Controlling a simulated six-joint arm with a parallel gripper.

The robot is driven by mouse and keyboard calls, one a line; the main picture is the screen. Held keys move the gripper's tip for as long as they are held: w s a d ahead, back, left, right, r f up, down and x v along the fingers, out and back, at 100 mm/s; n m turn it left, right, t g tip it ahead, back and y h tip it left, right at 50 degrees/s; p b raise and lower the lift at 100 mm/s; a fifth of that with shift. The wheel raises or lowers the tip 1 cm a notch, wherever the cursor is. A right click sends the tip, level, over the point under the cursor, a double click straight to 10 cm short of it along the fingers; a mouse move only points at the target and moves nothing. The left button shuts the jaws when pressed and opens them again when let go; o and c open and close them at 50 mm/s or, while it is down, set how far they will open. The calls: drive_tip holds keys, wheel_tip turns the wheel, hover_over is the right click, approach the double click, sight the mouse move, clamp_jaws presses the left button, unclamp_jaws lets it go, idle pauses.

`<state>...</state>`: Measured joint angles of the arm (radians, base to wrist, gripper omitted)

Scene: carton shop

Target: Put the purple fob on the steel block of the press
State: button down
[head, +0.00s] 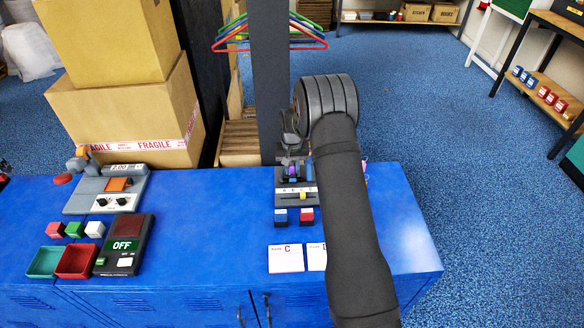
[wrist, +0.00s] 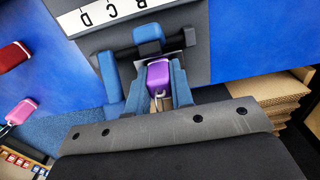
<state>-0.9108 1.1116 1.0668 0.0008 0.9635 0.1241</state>
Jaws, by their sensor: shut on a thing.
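The purple fob (wrist: 159,76) is held between the two blue-grey fingers of my gripper (wrist: 162,84) in the wrist view. The gripper is shut on it, and the fob's metal ring shows toward the palm. The fob is at the press (wrist: 198,52), over or at a thin steel edge (wrist: 188,64); I cannot tell whether it touches the steel block, which is mostly hidden. In the head view the purple fob (head: 292,171) is small, at the back of the press (head: 296,196), and my forearm passes just right of it.
A blue block (head: 280,217) and a red block (head: 307,217) stand before the press, with white cards (head: 286,258) nearer. In the wrist view a pink fob (wrist: 20,111) lies at the left. A dark post (head: 269,80) stands behind the press. The blue cabinet top (head: 205,220) is clear left of the press.

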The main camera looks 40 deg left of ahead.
sight(292, 165)
drive_tip(key=c, duration=1.3)
unclamp_jaws()
drive_tip(key=shift+o, duration=0.2)
wheel_tip(292, 165, up, 12)
drive_tip(key=shift+r, duration=0.15)
wheel_tip(292, 165, down, 12)
drive_tip(key=shift+r, duration=1.75)
